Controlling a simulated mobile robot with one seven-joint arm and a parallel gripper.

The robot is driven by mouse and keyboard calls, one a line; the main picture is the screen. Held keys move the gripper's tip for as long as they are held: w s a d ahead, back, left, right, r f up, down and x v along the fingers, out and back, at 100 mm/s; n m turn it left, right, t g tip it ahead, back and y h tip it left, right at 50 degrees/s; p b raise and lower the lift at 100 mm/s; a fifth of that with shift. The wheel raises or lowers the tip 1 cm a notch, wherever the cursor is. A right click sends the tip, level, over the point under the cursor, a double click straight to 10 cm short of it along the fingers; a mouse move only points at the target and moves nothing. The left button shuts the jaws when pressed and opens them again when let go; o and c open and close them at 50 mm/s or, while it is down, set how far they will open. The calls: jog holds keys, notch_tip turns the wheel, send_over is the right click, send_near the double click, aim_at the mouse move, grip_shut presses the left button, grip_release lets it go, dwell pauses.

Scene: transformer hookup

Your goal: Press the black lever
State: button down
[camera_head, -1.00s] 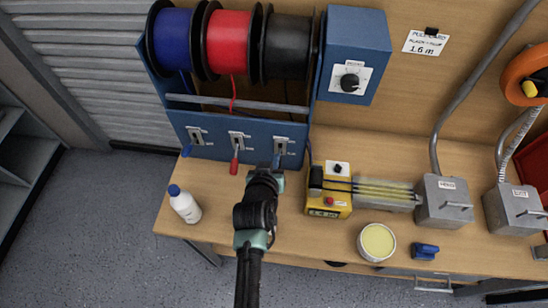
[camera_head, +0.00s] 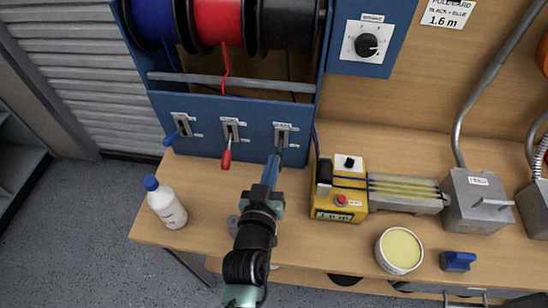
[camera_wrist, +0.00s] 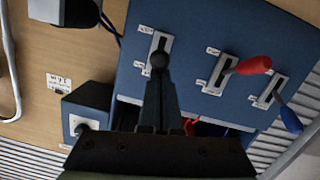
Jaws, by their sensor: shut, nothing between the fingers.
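The black lever (camera_wrist: 160,58) sits in a slotted plate on the blue panel; its dark round knob shows in the wrist view just beyond my fingertips. In the head view, its plate (camera_head: 283,134) is the rightmost of the three, and my gripper hides much of the lever. My gripper (camera_head: 276,160) is shut and empty, its tip at the lever. In the wrist view the closed fingers (camera_wrist: 160,85) line up with the knob; I cannot tell whether they touch it.
A red lever (camera_head: 227,155) and a blue lever (camera_head: 172,138) stand left of the black one. A yellow device (camera_head: 330,200) is close right of my arm. A white bottle (camera_head: 166,204) stands left, a round tin (camera_head: 400,250) right. Spools hang above.

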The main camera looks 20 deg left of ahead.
notch_tip(320, 180, down, 4)
jog(key=b, duration=0.4)
jog(key=shift+r+b, duration=0.25)
jog(key=shift+b, duration=0.15)
